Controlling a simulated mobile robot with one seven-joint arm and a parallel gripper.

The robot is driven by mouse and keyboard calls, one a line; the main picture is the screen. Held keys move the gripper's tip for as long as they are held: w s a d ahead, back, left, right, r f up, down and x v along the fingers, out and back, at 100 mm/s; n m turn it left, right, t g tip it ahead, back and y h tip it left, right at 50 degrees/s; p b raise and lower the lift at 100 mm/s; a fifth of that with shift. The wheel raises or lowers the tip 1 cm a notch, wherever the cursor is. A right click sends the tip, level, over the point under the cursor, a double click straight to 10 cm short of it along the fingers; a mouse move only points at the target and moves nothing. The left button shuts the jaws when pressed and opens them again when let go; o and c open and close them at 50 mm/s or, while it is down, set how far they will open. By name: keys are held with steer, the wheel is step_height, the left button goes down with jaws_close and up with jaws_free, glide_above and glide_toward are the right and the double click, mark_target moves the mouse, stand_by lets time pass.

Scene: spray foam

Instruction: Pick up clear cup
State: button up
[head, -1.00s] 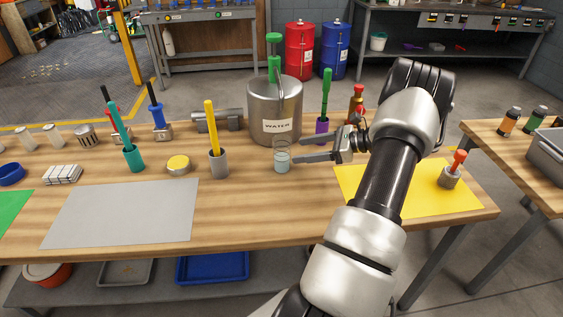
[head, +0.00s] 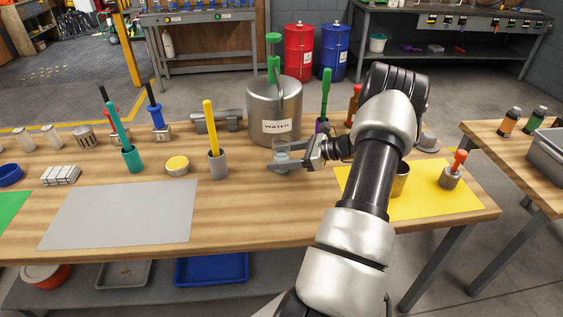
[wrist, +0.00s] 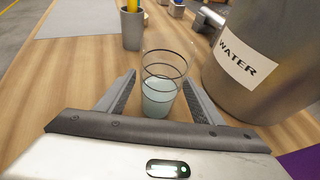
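The clear cup (head: 281,150) stands upright on the wooden table, just in front of the metal WATER canister. In the wrist view the clear cup (wrist: 160,84) has dark rings and pale liquid in its lower part. My gripper (head: 280,160) is at the cup, reaching in from the right. In the wrist view my gripper (wrist: 158,88) is open, with one finger on each side of the cup. A gap shows between the cup and the left finger; the right finger is closer, and I cannot tell if it touches.
The WATER canister (head: 275,112) stands right behind the cup, close to the right finger in the wrist view. A grey holder with a yellow-handled tool (head: 217,160) stands to the left. A grey mat (head: 120,214) lies front left, and a yellow mat (head: 430,205) lies right.

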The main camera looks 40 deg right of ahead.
steer(key=c, duration=1.1)
steer(key=shift+r, duration=0.2)
steer(key=shift+c, duration=0.2)
